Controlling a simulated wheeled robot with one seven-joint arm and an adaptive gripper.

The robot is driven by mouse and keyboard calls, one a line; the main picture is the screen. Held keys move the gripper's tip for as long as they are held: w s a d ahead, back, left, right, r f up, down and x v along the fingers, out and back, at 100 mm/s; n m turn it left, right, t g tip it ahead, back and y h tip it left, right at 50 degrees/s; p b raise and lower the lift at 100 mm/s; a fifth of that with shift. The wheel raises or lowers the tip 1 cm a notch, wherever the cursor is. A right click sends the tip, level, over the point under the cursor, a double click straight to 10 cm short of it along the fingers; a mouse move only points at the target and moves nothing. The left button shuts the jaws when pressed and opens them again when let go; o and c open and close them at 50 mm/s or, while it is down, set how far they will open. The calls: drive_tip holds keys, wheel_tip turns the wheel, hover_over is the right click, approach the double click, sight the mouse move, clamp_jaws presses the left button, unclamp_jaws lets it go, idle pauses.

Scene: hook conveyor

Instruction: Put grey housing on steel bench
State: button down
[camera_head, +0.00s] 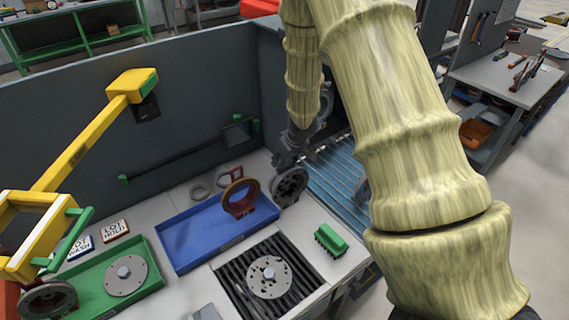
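A round dark-grey housing (289,186) with an open centre stands on edge or hangs just right of the blue tray, by the ribbed conveyor-like surface. My gripper (290,162) points down from the pale yellow-sleeved arm, and its finger end meets the upper part of this housing. The fingertips are partly hidden, so their grip is unclear. I cannot tell whether the housing touches the surface below. Another dark-grey round part (48,300) is at the lower left, partly cut off. I cannot tell which surface is the steel bench; a light-grey bench (500,75) stands at the upper right.
The blue tray (190,240) holds an orange-brown ring housing (240,196). A green tray (95,300) holds a flat grey disc (125,274). Another disc (269,277) lies on a black slatted grate. A green brush-like block (330,241) is right. A yellow jib (85,145) stands left.

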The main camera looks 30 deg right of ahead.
drive_tip(key=shift+s+r, duration=0.1)
drive_tip(key=shift+r, duration=0.05)
drive_tip(key=c, duration=0.9)
unclamp_jaws()
drive_tip(key=shift+f, duration=0.2)
drive_tip(key=p+v, duration=0.3)
drive_tip(key=v, duration=0.9)
drive_tip(key=shift+r, duration=0.15)
